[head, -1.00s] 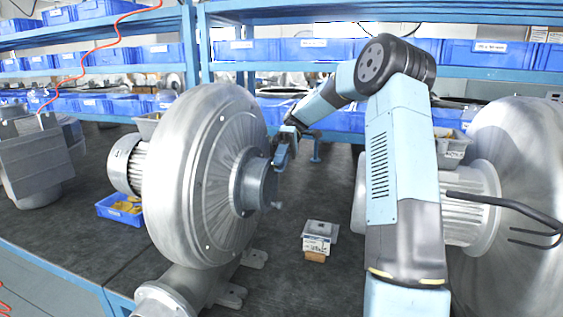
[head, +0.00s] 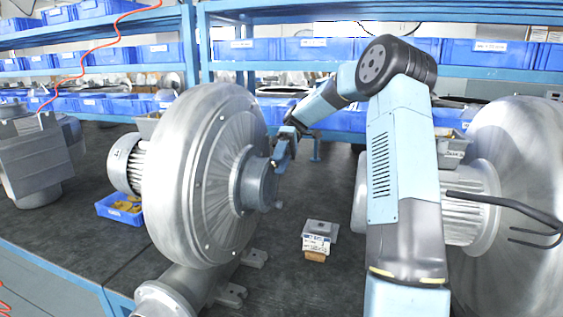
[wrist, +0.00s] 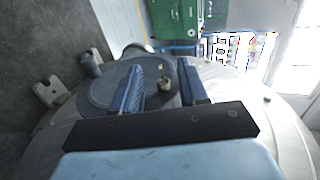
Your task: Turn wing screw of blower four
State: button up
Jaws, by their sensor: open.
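A large silver blower (head: 205,185) stands on the bench at the left in the head view, with a round grey inlet collar (head: 258,184) on its right face. No number shows on it. My gripper (head: 278,158) is close to the top of this collar. In the wrist view my gripper (wrist: 160,88) is open, with its two blue fingers apart over the collar's dark round face (wrist: 105,88). A small brass wing screw (wrist: 163,84) shows between the fingers, apart from both. In the head view the screw cannot be made out.
Another blower (head: 515,200) stands at the right, partly behind my arm. A small labelled box (head: 319,232) lies on the bench between the blowers. A blue tray (head: 120,210) sits behind the left blower. Shelves with blue bins (head: 250,50) line the back.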

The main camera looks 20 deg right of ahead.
jog(key=shift+r, duration=0.15)
jog(key=shift+w+r, duration=0.1)
jog(key=shift+r, duration=0.8)
jog(key=o, duration=0.6)
jog(key=r, duration=0.1)
jog(key=s+r, duration=0.1)
jog(key=r, duration=0.1)
jog(key=shift+s, duration=0.25)
jog(key=shift+w+r, duration=0.15)
jog(key=s+r, duration=0.2)
jog(key=s, duration=0.1)
jog(key=s+r, duration=0.1)
jog(key=s, duration=0.1)
jog(key=shift+r, duration=0.4)
jog(key=c, duration=0.6)
jog(key=s+r, duration=0.3)
jog(key=s, duration=0.5)
jog(key=shift+r, duration=0.35)
